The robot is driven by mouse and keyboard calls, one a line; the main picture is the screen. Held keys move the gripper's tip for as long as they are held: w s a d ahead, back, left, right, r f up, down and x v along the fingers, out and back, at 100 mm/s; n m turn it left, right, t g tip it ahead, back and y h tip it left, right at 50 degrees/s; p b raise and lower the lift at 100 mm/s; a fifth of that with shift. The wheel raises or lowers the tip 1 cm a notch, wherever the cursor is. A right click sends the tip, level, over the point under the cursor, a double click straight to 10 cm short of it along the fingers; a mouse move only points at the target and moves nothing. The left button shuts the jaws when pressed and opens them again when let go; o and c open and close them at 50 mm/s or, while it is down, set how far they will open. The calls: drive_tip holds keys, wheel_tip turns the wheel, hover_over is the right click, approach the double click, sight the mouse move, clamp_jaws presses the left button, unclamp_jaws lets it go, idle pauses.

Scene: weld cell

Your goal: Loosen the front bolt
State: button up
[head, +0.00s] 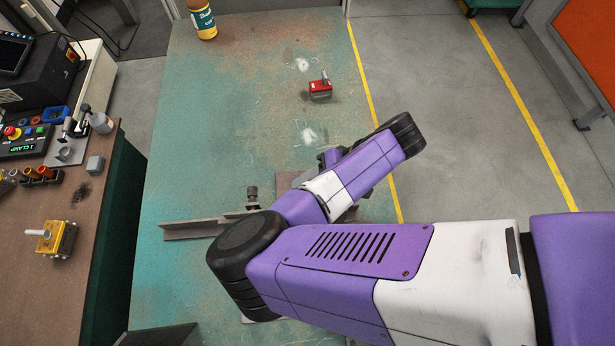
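A dark upright bolt or clamp screw (252,198) stands at the rear edge of a grey steel angle bar (190,229) on the green table. I cannot tell whether it is the front bolt; any other bolt nearby is hidden by my arm. My arm crosses the picture from the right, folds at the left and reaches back up to the right over the work. My gripper is hidden behind the arm, so its fingers and anything in them do not show.
The worn green table (215,120) is mostly clear at the back. At left, a brown bench (95,215) holds a yellow block (56,239), a control box (22,141) and small tools.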

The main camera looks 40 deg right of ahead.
drive_tip(key=shift+p+v, duration=0.3)
drive_tip(key=shift+v, duration=1.85)
drive_tip(key=shift+c, duration=0.2)
